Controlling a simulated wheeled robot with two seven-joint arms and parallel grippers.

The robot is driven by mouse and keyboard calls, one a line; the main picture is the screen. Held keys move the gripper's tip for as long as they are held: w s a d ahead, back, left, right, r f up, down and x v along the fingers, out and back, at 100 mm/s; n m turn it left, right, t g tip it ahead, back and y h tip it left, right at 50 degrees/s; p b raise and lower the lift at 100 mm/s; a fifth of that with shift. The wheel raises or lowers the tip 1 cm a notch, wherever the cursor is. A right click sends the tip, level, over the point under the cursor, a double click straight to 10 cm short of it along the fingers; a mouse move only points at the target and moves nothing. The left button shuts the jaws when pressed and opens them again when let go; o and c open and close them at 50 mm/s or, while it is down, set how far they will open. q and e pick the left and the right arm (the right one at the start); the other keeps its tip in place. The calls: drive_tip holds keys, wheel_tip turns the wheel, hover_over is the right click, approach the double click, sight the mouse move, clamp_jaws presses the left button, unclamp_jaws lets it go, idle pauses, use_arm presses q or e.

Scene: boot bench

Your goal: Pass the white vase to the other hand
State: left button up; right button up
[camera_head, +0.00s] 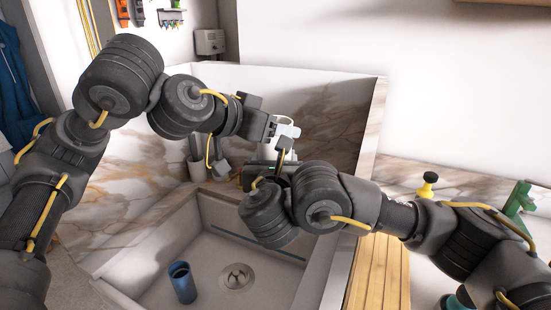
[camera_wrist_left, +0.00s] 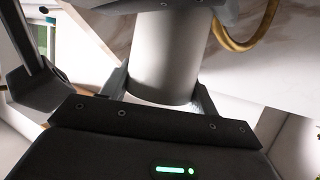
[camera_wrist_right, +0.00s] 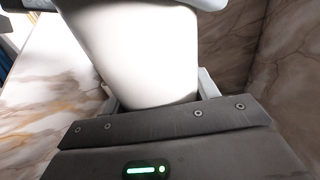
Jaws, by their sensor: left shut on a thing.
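The white vase (camera_head: 284,121) is held up above the back of the sink, between my two grippers, and is largely covered by them in the head view. My left gripper (camera_wrist_left: 162,95) is shut on the vase, whose pale round body (camera_wrist_left: 165,58) stands between its fingers. My right gripper (camera_wrist_right: 157,92) has its fingers on either side of the vase's lower body (camera_wrist_right: 135,50), very close to it. Its jaws look open around the vase. In the head view my right wrist hides most of the right gripper.
The stone sink (camera_head: 215,240) lies below, with a blue cup (camera_head: 182,283) and a drain (camera_head: 237,276) inside. A slatted wooden board (camera_head: 382,275) lies right of it. Yellow (camera_head: 427,185) and green (camera_head: 518,200) items stand farther right. Marbled splashback walls (camera_head: 330,115) stand behind.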

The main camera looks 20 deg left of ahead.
drive_tip(key=c, duration=0.5)
use_arm(q)
drive_tip(key=o, duration=1.6)
use_arm(e)
drive_tip(key=shift+c, duration=0.8)
